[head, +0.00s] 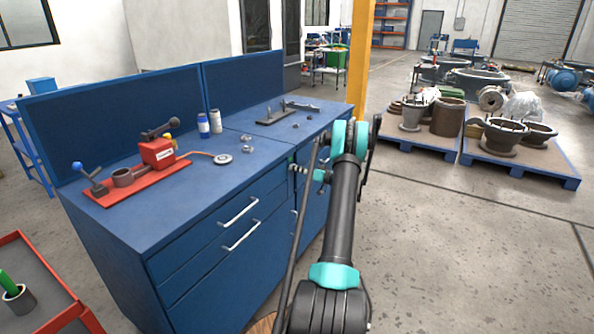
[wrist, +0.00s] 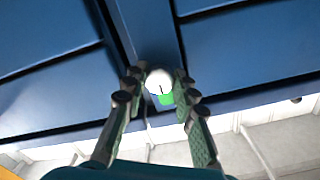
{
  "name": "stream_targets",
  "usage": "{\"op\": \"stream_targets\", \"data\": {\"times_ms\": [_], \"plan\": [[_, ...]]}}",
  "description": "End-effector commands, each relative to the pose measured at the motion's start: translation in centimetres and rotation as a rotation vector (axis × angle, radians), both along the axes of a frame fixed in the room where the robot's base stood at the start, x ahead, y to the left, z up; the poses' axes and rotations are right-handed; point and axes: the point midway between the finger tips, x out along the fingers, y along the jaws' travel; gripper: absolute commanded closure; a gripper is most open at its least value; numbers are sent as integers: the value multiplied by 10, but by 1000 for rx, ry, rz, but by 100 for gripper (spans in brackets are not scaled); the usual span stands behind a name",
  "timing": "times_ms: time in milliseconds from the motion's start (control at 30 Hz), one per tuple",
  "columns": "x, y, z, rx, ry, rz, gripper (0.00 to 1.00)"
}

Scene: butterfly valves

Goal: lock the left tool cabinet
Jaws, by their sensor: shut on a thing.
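The left tool cabinet (head: 160,270) is a blue workbench cabinet at the left of the head view, its visible drawers closed. In the wrist view, a small white round lock part (wrist: 158,80) with a dark slot sits at the blue upright between drawer fronts. A green piece (wrist: 166,99) shows at its lower edge. My gripper (wrist: 157,86) has one finger on each side of the lock part and is shut on it. In the head view my gripper (head: 305,172) is at the cabinet front, partly hidden by my arm.
The bench top holds a red-based tool (head: 155,155), bottles, small metal parts and a dark fixture (head: 275,115). A red cart (head: 45,285) stands at the lower left. Pallets with valve parts (head: 470,145) are at the right. The floor between is clear.

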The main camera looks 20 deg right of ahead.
Motion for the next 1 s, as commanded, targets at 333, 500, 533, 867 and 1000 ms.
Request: {"op": "stream_targets", "data": {"times_ms": [333, 500, 533, 867, 1000], "plan": [[0, 0, 0, 177, 139, -1, 100], [-1, 0, 0, 303, 237, -1, 100], [-1, 0, 0, 327, 254, -1, 100], [-1, 0, 1, 574, 448, -1, 100], [-1, 0, 1, 678, 529, -2, 100]]}}
